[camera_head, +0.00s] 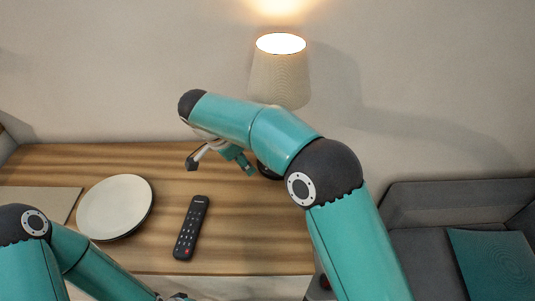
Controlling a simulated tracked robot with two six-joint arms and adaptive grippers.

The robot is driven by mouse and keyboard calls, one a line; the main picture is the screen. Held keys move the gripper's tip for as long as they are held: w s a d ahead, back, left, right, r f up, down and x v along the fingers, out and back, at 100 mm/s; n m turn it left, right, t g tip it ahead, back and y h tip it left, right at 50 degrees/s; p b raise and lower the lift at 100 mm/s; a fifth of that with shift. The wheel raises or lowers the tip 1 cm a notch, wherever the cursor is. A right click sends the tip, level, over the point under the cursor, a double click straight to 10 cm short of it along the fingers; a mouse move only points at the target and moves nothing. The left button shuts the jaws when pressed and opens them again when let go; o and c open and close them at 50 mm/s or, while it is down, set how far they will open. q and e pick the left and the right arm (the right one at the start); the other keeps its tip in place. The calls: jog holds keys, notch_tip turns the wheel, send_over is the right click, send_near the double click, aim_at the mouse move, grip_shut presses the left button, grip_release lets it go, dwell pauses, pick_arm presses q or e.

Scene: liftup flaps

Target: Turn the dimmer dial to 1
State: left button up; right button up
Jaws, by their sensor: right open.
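The lamp (280,75) stands at the back of the wooden table and is lit, with a pale ribbed shade. My right arm crosses in front of its lower part. I cannot make out the dimmer dial. A dark round piece (267,171) shows partly behind my right arm, and I cannot tell whether it is the lamp's base or the dial. My right gripper (215,160) is open above the table's back half, left of that dark piece, with nothing seen between its fingers.
A black remote (191,228) lies on the wooden table (255,235) near the middle. A pale round plate (115,207) is left of it, beside a beige flat sheet (40,200). A grey sofa (435,205) with a teal cushion (492,262) stands at the right.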

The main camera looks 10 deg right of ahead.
jog(key=d, duration=0.2)
jog(key=w+d, duration=0.1)
jog(key=d, duration=0.1)
jog(key=w+d+p, duration=0.1)
jog(key=d, duration=0.1)
jog(key=shift+w+d, duration=0.15)
jog(key=shift+d, duration=0.15)
jog(key=shift+x, duration=1.1)
jog(key=shift+f, duration=0.4)
jog(key=shift+c, duration=0.2)
jog(key=shift+a, duration=0.15)
grip_shut()
